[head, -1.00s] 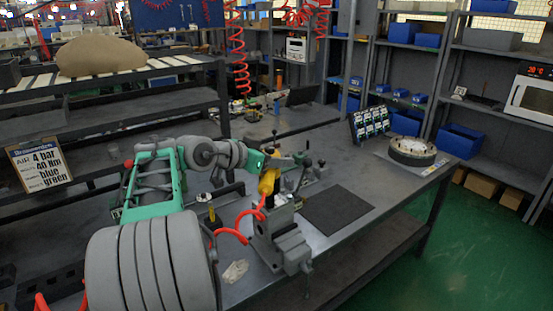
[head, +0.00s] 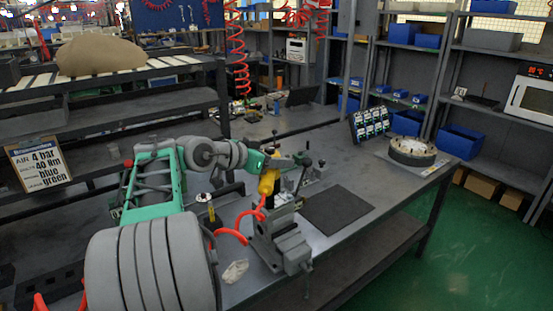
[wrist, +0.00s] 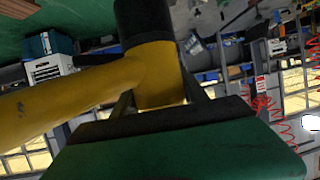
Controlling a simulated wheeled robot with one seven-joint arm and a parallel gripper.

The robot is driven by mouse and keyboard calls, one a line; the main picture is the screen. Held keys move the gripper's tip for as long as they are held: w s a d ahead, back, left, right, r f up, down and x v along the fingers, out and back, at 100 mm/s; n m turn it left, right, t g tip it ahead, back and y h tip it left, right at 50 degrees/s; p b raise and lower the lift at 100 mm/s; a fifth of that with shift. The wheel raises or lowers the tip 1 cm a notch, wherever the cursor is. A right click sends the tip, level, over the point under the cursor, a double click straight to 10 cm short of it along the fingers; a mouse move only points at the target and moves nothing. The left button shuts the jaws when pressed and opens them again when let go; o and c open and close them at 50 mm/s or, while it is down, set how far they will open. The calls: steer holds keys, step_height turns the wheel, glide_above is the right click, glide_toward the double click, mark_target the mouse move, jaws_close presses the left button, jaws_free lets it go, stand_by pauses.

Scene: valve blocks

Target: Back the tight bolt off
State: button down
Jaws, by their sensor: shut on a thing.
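My gripper (head: 272,160) is shut on a yellow air tool (head: 267,183) above the bench. A red coiled hose (head: 233,237) runs from the tool's lower part. In the wrist view the tool (wrist: 158,75) fills the gap between my fingers; it has a black end cap (wrist: 140,18) and a yellow arm reaching left. A grey vise (head: 284,243) stands just below the tool. The bolt cannot be made out, and I cannot tell whether the tool touches anything in or behind the vise.
A dark mat (head: 337,209) lies right of the vise. A pale rag (head: 235,271) lies in front. A small yellow-handled item (head: 211,211) stands left. A tilted rack (head: 370,123) and a round flange (head: 412,151) occupy the far right.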

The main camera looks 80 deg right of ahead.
steer(key=shift+a+f+b, duration=0.15)
steer(key=shift+f+b, duration=0.1)
steer(key=shift+b, duration=0.25)
stand_by(2.7)
steer(key=shift+r, duration=0.1)
stand_by(0.5)
steer(key=shift+r+p, duration=0.35)
steer(key=shift+r, duration=0.25)
steer(key=shift+r+p, duration=2.15)
steer(key=shift+r, duration=1.15)
